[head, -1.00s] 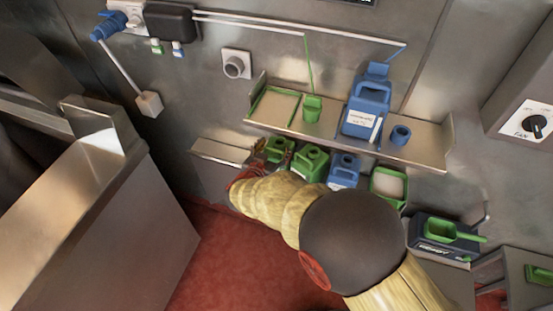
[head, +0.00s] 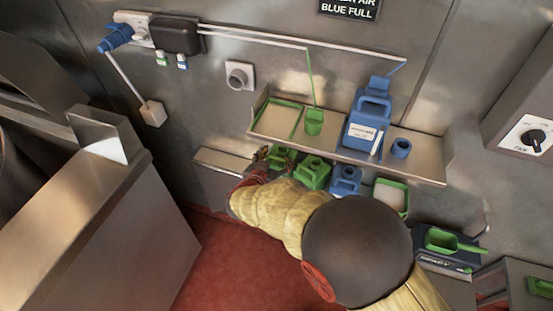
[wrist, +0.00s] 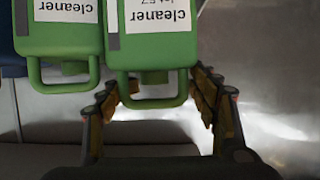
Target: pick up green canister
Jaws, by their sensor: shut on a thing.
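A green canister (wrist: 150,50) with a white "cleaner" label is between the fingers of my gripper (wrist: 160,85) in the wrist view. My gripper is shut on it around its handle end. In the head view this green canister (head: 281,156) is the leftmost of a row under the shelf, and my gripper (head: 263,160) is at its left side, partly hidden by my arm. A second green canister (head: 313,172) stands close on its right; it also shows in the wrist view (wrist: 60,35). I cannot tell whether the held canister is lifted off its support.
A blue canister (head: 346,179) and an open green bin (head: 392,194) continue the row. The shelf (head: 425,165) above holds a large blue canister (head: 368,122), a green cup (head: 314,122) and a blue cup (head: 401,148). A steel counter (head: 105,215) stands left, with red floor between.

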